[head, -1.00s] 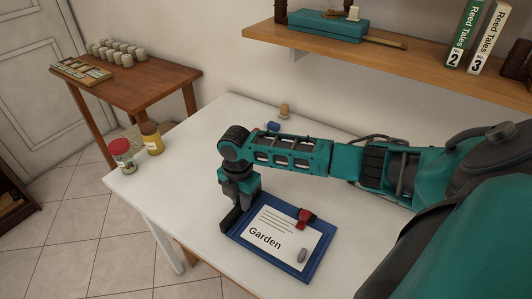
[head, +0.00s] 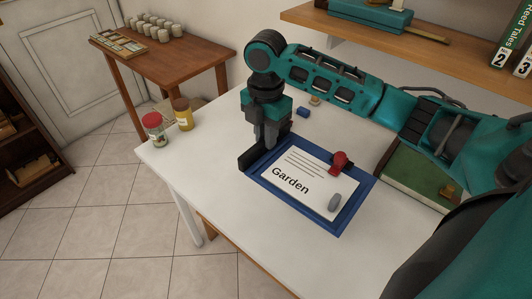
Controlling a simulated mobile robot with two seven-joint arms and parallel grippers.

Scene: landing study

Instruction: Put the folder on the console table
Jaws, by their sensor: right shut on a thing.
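The folder (head: 357,203) is blue, with a white sheet reading "Garden". My right gripper (head: 262,154) points down and is shut on the folder's far-left edge. The folder appears to be held over the white table (head: 222,203); the gap under it is hard to tell. A brown wooden table (head: 190,54), which may be the console table, stands at the back left by the wall. My left gripper is out of view.
Several pale cups (head: 165,25) and a sectioned tray (head: 118,42) occupy the brown table; its front right part is bare. A red-lidded jar (head: 154,128) and a yellow jar (head: 183,114) stand at the white table's left end. A green book (head: 420,175) lies right. A shelf (head: 400,38) overhangs behind.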

